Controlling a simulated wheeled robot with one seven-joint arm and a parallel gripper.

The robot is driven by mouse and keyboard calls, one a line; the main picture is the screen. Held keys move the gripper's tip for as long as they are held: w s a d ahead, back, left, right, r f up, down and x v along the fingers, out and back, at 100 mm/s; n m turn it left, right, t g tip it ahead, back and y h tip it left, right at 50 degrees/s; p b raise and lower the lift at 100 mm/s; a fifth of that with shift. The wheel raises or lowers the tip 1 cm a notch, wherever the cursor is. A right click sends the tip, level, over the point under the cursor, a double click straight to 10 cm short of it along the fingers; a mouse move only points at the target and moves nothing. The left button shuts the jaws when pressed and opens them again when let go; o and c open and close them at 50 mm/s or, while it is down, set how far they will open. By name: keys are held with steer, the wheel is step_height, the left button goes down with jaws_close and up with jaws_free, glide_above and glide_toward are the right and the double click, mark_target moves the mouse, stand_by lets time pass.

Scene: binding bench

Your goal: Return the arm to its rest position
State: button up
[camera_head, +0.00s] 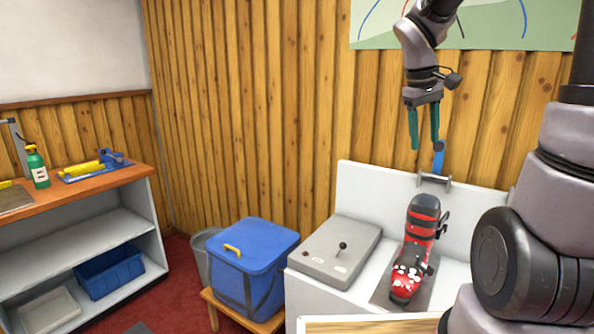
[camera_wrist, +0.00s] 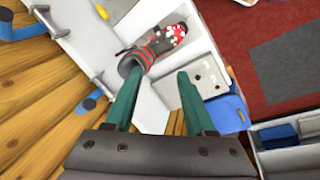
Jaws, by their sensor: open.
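My gripper (camera_head: 424,128) hangs in the air above the white bench, with its two green fingers pointing down. In the wrist view my gripper (camera_wrist: 158,97) has its fingers spread apart with nothing between them. A red and black boot (camera_head: 416,250) stands on a dark plate on the bench, below my gripper and apart from it. The boot (camera_wrist: 158,50) also shows beyond the fingertips in the wrist view.
A blue lidded bin (camera_head: 250,260) stands on a wooden stool. A shelf unit (camera_head: 75,235) is at the left. The wooden wall (camera_head: 300,80) rises behind the bench.

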steer(key=s+a+r+m+t+y, duration=0.2)
steer(key=s+r+m, duration=0.1)
steer(key=s, duration=0.3)
steer(key=s+a+r+m+t+y, duration=0.3)
steer(key=s+r+m, duration=0.1)
steer(key=s, duration=0.3)
steer(key=shift+s+a+r+t, duration=0.15)
steer(key=shift+s+r+t, duration=0.05)
steer(key=shift+r+t, duration=0.1)
